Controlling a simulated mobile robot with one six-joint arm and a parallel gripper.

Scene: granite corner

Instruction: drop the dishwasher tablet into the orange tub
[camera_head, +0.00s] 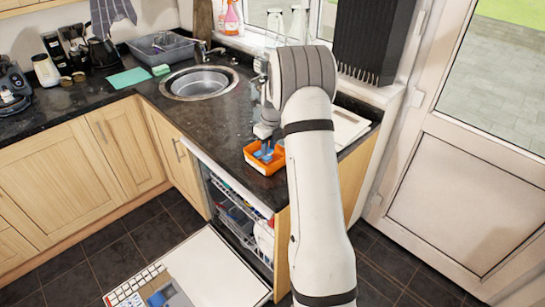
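The orange tub (262,170) stands on the dark granite counter, near its front edge above the open dishwasher. Something blue (264,155) shows inside the tub, too small to tell whether it is one tablet or several. My gripper (267,147) points down at the tub, its fingertips over or just inside the opening. The fingers are too small and partly hidden by my arm to show whether they are open or hold a tablet.
The open dishwasher (240,215) is below the counter, with its door (215,272) lowered over the floor. A round sink (200,84) lies behind left. A white board (348,125) lies right of my arm. The counter left of the tub is clear.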

